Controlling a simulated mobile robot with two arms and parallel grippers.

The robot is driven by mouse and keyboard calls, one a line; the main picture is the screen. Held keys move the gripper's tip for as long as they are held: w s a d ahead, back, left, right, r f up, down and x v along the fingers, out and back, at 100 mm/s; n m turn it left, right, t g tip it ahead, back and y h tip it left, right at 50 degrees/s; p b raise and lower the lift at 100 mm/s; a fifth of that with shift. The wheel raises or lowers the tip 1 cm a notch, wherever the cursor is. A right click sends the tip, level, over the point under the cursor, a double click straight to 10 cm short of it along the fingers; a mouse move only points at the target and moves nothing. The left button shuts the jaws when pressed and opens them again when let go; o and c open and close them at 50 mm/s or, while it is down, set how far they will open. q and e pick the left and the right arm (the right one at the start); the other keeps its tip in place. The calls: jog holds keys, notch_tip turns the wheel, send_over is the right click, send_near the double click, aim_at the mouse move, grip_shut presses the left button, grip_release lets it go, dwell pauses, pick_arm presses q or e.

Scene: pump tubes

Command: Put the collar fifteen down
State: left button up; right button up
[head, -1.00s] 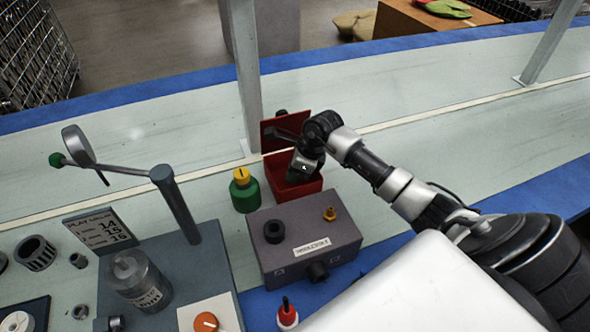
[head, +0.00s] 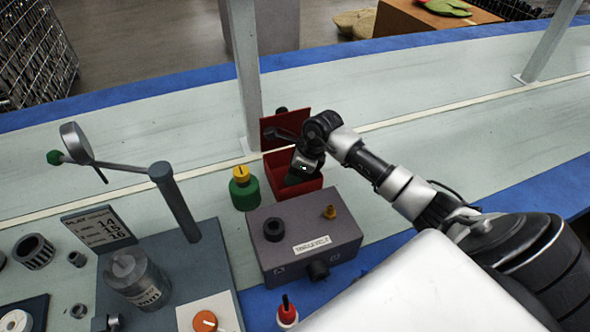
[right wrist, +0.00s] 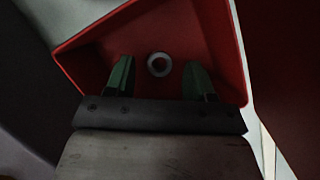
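My right gripper (head: 293,180) reaches down into the red open-topped box (head: 312,186) behind the grey control box. In the right wrist view its two green fingers (right wrist: 158,78) are spread apart. A small pale ring-shaped collar (right wrist: 158,64) shows between the fingertips, inside the red box (right wrist: 90,50). It touches neither finger in the picture. Whether it rests on the box floor is hard to tell in the dim light, and no number on it can be read. My left gripper is not in view.
A grey control box (head: 310,240) stands in front of the red box. A green bottle with a yellow cap (head: 243,190) is left of it. A magnifier stand (head: 175,200), label card (head: 98,227), clear jar (head: 136,280) and dark ribbed ring (head: 34,252) are further left. A post (head: 246,80) rises behind.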

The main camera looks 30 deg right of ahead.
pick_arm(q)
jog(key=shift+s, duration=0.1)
pick_arm(e)
jog(key=shift+r, duration=0.15)
jog(key=shift+d+r+p, duration=0.25)
jog(key=shift+r+p, duration=0.45)
jog(key=shift+r, duration=0.4)
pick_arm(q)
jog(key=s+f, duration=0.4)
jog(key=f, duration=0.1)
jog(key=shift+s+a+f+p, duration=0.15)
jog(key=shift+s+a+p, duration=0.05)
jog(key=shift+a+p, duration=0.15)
pick_arm(e)
jog(key=v, duration=1)
jog(key=shift+s+r, duration=0.25)
jog(key=shift+r, duration=0.05)
